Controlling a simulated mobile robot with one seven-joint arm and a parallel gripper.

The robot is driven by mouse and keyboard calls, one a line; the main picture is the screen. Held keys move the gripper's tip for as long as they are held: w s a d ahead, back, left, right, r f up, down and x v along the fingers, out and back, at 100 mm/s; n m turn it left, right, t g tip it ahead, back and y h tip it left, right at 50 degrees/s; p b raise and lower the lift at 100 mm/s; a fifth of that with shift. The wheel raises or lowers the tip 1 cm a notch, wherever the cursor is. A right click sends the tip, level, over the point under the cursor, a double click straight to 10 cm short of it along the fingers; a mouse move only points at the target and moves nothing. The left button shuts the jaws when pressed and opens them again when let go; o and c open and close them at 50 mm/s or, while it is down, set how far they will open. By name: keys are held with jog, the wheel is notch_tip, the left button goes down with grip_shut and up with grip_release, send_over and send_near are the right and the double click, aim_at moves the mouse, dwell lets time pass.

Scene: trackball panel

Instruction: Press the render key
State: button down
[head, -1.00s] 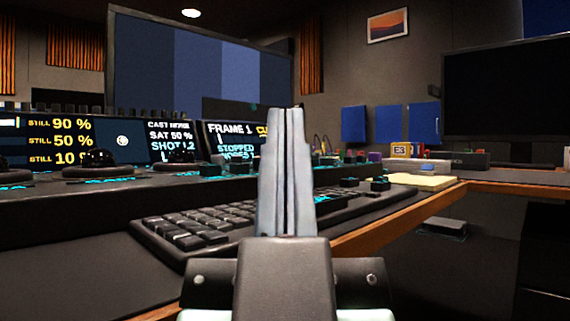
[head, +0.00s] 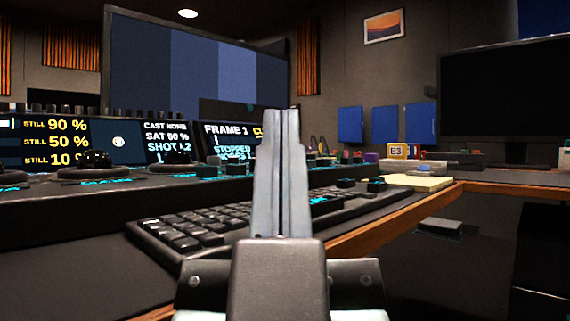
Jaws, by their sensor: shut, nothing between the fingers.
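My gripper (head: 283,115) is shut and empty, its two grey fingers together and pointing away over the desk. In the picture it overlaps the black keyboard (head: 190,230) and part of the trackball panel (head: 60,205) behind it. Dark keys with cyan legends (head: 348,186) sit on the panel to the right of the fingers. Their legends are too small to read, so I cannot tell which one is the render key. Part of the key row is hidden behind the gripper.
Trackballs (head: 94,162) stand on the panel at left, before lit screens (head: 55,140) with readouts. A large monitor (head: 190,65) rises behind. A yellow notepad (head: 418,182) lies at right by the wooden desk edge (head: 395,218). A dark monitor (head: 500,100) stands far right.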

notch_tip(320, 180, up, 32)
jog(key=p, duration=3.1)
jog(key=shift+p, duration=0.3)
jog(key=shift+f, duration=0.15)
